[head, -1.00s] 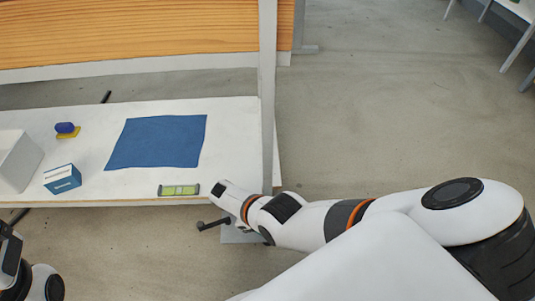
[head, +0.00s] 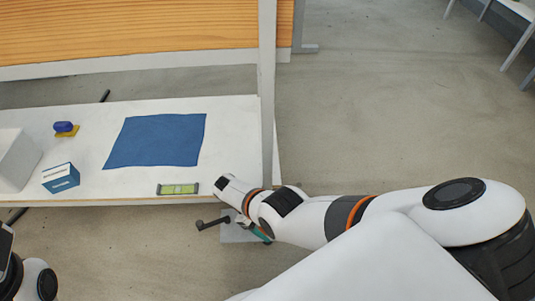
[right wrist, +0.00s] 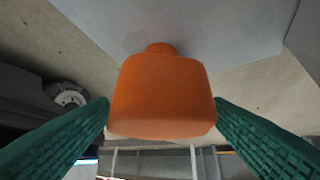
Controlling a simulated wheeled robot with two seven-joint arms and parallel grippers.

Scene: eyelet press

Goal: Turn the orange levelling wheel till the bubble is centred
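The orange levelling wheel (right wrist: 162,98) fills the middle of the right wrist view, under the pale underside of the table. The green fingers of my right gripper (right wrist: 162,118) stand one on each side, close to its edges. I cannot tell whether they press on it. The spirit level (head: 178,189) with a green-yellow vial lies at the table's front edge. Its bubble is too small to place. My left gripper is not clearly in view.
The white table (head: 90,187) holds a blue mat (head: 155,140), a blue-and-white box (head: 60,178), a blue object (head: 65,127) on a yellow base and a white bin (head: 15,160). A grey post (head: 267,90) rises at the right end.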

